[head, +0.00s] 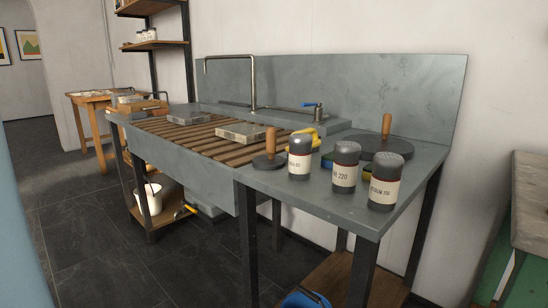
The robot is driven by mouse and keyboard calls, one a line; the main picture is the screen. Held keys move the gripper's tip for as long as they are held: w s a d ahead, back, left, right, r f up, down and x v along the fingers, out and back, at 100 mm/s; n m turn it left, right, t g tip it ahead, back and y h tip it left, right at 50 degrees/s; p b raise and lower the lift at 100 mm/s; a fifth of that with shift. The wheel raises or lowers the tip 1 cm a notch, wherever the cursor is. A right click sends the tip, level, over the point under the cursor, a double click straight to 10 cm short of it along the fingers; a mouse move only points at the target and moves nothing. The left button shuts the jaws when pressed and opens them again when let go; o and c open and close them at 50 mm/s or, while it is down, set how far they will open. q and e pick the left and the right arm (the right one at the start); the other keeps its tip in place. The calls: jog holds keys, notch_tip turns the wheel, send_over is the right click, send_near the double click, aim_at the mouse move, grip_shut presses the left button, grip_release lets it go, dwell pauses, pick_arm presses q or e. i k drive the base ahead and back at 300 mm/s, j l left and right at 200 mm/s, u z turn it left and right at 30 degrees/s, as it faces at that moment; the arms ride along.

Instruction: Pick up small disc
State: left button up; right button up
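A small dark disc (269,163) with an upright wooden handle (270,142) stands on the near grey side table (325,208), at its left end beside the slatted sink. It stands left of the nearest shaker jar and apart from it. A larger dark disc (386,154) with a similar handle (386,126) lies further back on the right of the same table. Neither of my grippers is in view.
Three labelled shaker jars, left (299,158), middle (344,167) and right (385,181), stand along the table's front. A yellow object (314,137) lies behind the small disc. Stone blocks (242,132) rest on the sink slats (180,137).

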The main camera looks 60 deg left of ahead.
aim_at(269, 161)
jog(key=u, duration=1.7)
